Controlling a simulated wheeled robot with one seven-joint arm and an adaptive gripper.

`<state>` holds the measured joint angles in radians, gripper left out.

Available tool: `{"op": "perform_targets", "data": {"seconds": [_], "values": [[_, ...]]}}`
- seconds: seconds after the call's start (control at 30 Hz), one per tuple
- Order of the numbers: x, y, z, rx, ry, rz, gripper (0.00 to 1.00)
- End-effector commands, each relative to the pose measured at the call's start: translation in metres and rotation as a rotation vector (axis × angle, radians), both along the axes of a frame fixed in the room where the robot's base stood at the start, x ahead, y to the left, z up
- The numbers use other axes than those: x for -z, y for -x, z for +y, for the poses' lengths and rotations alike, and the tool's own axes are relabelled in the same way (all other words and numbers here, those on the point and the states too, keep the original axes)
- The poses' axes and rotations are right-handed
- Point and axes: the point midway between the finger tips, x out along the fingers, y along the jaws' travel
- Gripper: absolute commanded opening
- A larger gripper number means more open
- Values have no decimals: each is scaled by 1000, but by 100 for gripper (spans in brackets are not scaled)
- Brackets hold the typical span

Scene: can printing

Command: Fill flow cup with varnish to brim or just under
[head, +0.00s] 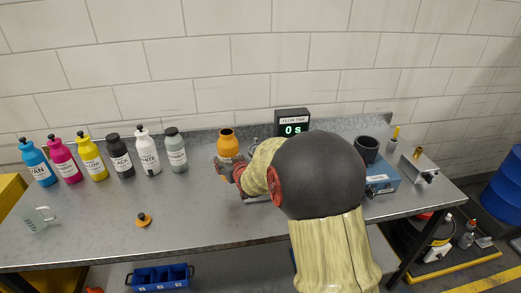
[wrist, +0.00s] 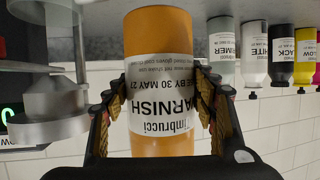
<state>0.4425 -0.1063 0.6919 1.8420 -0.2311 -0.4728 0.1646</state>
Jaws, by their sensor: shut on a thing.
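My gripper (head: 232,168) is shut on the orange varnish bottle (head: 228,142), around its label. The wrist view, which is upside down, shows the bottle (wrist: 160,45) between both fingers, with "VARNISH" on the label. The bottle stands upright with its mouth open. Its orange cap with a black top (head: 143,220) lies on the table. A grey metal cup on a stand, seemingly the flow cup (wrist: 55,98), is beside the bottle in the wrist view, apart from it. In the head view my arm mostly hides it. Its fill level cannot be seen.
Several ink bottles (head: 92,158) stand in a row at the back left. A clear beaker (head: 38,217) is at the left front of the table (head: 190,222). The flow-time display (head: 292,124) reads 0 s. A blue device (head: 381,178) and a black cup (head: 367,148) are at right.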

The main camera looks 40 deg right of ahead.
Motion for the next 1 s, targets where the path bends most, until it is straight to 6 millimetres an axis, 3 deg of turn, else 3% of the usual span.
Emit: {"op": "perform_targets", "data": {"seconds": [0.27, 0.53, 0.67, 0.87, 1.0], "values": [[17, -2, 1, 1, -49, -31, 0], [57, -3, 4, 0, -162, -97, 0], [38, -4, 4, -2, -214, -136, 0], [40, -4, 6, -1, -304, -179, 0], [10, -5, 6, -3, -360, -222, 0]]}}
